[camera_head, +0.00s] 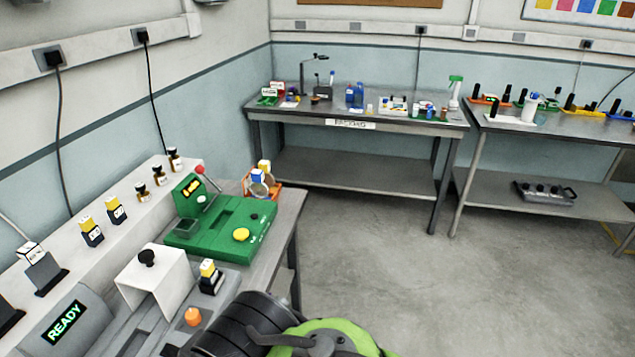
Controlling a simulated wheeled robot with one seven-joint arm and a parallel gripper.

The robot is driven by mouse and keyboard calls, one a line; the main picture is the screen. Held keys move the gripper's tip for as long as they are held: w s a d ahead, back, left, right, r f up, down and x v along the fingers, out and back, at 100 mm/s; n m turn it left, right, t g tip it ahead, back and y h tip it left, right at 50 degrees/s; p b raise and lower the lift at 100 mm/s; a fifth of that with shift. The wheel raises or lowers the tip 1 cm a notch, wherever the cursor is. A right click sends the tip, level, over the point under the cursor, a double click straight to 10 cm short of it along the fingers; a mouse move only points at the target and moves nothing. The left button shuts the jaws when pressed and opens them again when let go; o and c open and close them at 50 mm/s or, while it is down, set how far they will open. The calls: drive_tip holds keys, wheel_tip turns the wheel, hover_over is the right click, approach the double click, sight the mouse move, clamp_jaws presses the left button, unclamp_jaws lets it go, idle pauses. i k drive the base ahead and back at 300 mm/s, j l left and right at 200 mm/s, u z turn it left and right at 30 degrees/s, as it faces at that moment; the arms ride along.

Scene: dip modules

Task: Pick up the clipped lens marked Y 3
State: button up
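No marking Y 3 can be read, so I cannot tell which item is the clipped lens. Small yellow-topped dark pieces with pale labels stand on the white ledge at the left: one piece (91,231) and a second piece (116,210) beside it. A similar yellow-topped dark piece (210,278) stands on the near bench, right of a white block with a black knob. Part of my own arm, black and bright green, fills the bottom middle, close to this last piece. My gripper's fingertips do not show.
The white block (157,283) and an orange knob (193,317) stand nearby. A green device (222,222) with a red-knobbed lever is behind them. A grey unit (67,325) reads READY. Small brown bottles line the ledge. Laden benches (350,124) stand at the back; the floor between is clear.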

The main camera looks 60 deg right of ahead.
sight(259, 189)
drive_tip(key=l+z, duration=0.15)
drive_tip(key=z, duration=1.3)
drive_tip(key=i+l+u, duration=0.2)
drive_tip(key=u, duration=0.2)
drive_tip(key=i+l+u, duration=0.25)
drive_tip(key=u, duration=0.15)
drive_tip(key=i+l+u, duration=0.15)
drive_tip(key=l+u, duration=0.25)
drive_tip(key=i+l+u, duration=0.1)
drive_tip(key=l+u, duration=0.65)
drive_tip(key=i+l, duration=0.05)
